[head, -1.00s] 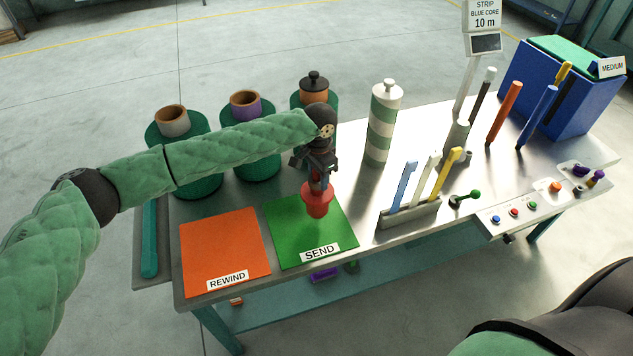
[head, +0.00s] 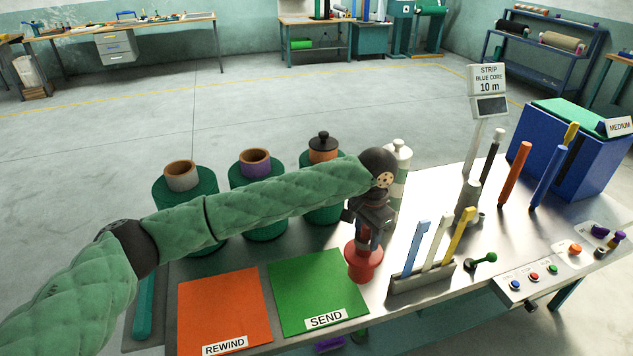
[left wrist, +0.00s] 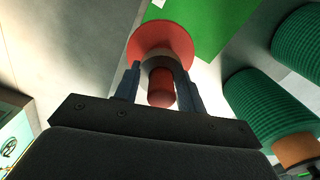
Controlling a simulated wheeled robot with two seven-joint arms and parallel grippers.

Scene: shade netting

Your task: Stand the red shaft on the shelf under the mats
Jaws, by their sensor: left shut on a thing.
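My left gripper (head: 368,238) is shut on the red shaft (head: 364,264), which has a wide round red flange at its lower end. It is held upright just right of the green SEND mat (head: 315,290), over the metal bench; I cannot tell whether it touches the top. In the left wrist view the shaft (left wrist: 160,38) sits between the two fingers (left wrist: 160,78), flange beyond the fingertips. The orange REWIND mat (head: 225,310) lies left of the green one. The teal shelf (head: 450,318) under the bench is mostly hidden. My right gripper is out of view.
A rack with blue, white and yellow tools (head: 425,280) stands close right of the shaft. A white-and-green striped post (head: 401,155) is behind the gripper. Green rolls (head: 262,200) stand behind the mats. A button panel (head: 540,275) is farther right. Both mats are bare.

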